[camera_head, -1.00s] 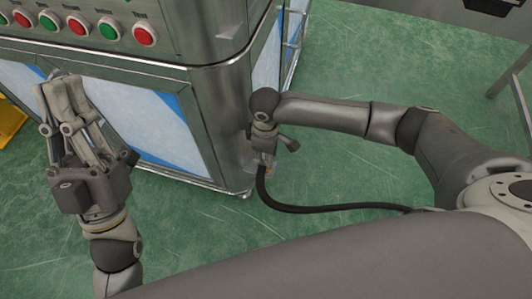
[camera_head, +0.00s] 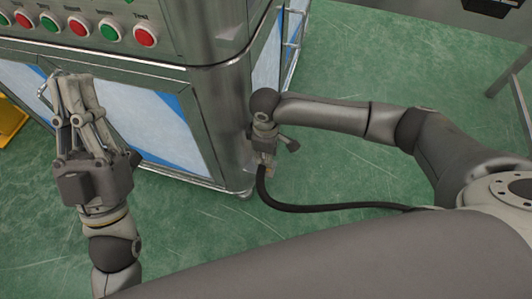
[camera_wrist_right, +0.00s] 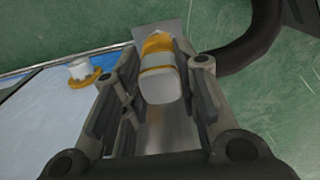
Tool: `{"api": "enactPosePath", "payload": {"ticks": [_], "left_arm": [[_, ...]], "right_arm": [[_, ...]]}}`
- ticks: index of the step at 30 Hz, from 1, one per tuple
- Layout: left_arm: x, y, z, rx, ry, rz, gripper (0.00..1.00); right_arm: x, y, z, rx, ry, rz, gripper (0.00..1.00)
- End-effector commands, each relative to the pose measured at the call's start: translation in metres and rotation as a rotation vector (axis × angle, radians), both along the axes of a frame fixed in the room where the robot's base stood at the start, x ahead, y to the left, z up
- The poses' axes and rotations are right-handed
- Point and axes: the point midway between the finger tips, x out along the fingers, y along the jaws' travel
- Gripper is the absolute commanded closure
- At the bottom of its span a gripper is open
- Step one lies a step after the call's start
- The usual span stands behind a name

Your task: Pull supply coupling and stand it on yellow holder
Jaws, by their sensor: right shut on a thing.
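In the right wrist view, the supply coupling (camera_wrist_right: 160,82), a white rounded body with a yellow band, sits between the two fingers of my right gripper (camera_wrist_right: 163,85), which is shut on it. In the head view, my right gripper (camera_head: 265,158) points down beside the machine's corner, and its own parts mostly hide the coupling. A white stub on a yellow ring (camera_wrist_right: 84,74) stands on the blue-white panel left of the fingers; I cannot tell whether this is the yellow holder. My left gripper (camera_head: 77,88) points up in front of the machine; its opening is unclear.
The metal machine (camera_head: 215,125) with red and green buttons fills the upper left. A black hose (camera_head: 325,208) runs from below my right gripper to the right. A yellow object (camera_head: 10,122) shows at the far left. The green floor (camera_head: 360,60) is clear behind my right arm.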

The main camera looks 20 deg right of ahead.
Motion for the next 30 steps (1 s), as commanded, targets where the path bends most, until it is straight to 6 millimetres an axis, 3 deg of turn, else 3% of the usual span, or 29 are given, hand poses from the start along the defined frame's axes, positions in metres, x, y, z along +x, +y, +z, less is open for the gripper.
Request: {"api": "enactPosePath", "payload": {"ticks": [30], "left_arm": [[0.017, -0.002, -0.013, 0.035, 0.114, 0.008, 1.0]], "right_arm": [[0.0, 0.0, 0.0, 0.0, 0.0, -0.001, 1.0]]}}
